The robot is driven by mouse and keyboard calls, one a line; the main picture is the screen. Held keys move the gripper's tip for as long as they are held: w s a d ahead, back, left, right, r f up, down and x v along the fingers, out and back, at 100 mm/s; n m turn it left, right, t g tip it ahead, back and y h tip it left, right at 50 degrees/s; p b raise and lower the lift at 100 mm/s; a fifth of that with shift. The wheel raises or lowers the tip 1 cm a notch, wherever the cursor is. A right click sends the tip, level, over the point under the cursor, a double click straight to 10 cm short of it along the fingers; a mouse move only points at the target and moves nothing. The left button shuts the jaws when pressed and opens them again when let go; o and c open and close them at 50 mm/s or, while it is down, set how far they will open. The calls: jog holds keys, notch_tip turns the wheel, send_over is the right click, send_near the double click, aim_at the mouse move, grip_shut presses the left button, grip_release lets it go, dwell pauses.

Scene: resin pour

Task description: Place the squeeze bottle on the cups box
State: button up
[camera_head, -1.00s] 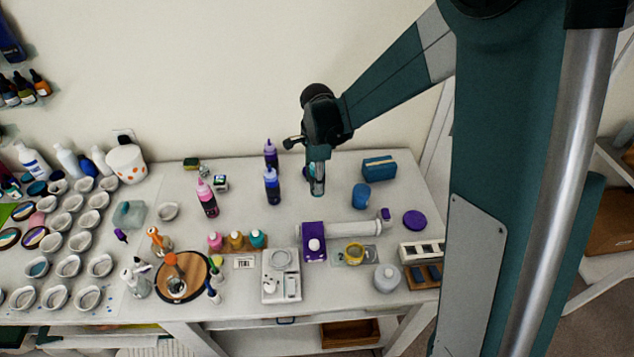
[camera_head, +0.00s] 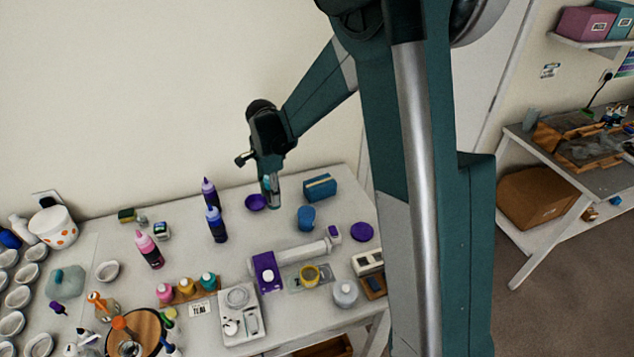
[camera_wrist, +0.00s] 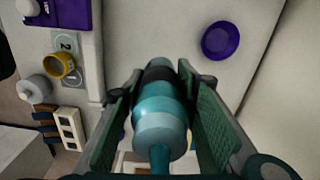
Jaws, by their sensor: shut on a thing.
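My gripper (camera_head: 270,199) is shut on a teal squeeze bottle (camera_head: 269,187) over the back of the table, and the fingers hide part of it. In the wrist view the bottle (camera_wrist: 158,112) lies between the two finger pads (camera_wrist: 162,125), its narrow end toward the camera. A blue box (camera_head: 320,187) stands at the back, right of my gripper. I cannot tell which is the cups box.
A purple bowl (camera_head: 256,202) sits just left of my gripper, and a blue cup (camera_head: 306,217) to its right. Blue (camera_head: 216,224), dark purple (camera_head: 209,193) and pink (camera_head: 149,249) bottles stand to the left. A white scale (camera_head: 240,314) and yellow ring (camera_head: 309,275) are at the front.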

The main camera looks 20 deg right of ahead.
jog(key=w+d+r+p, duration=0.1)
jog(key=w+d, duration=0.2)
jog(key=d, duration=0.4)
jog(key=w+d+r+p, duration=0.1)
jog(key=w+d+r, duration=0.1)
jog(key=w+d, duration=0.2)
jog(key=w+d+r+n+p, duration=0.1)
jog(key=w+d, duration=0.3)
jog(key=d, duration=0.5)
jog(key=shift+d+r+p, duration=0.35)
jog(key=shift+r+p, duration=0.05)
jog(key=shift+r, duration=0.3)
jog(key=shift+f, duration=0.1)
send_near(320, 182)
jog(key=shift+w+p, duration=0.1)
jog(key=shift+p, duration=0.35)
jog(key=shift+f+p, duration=0.3)
jog(key=shift+f, duration=1.45)
jog(key=shift+f, duration=0.2)
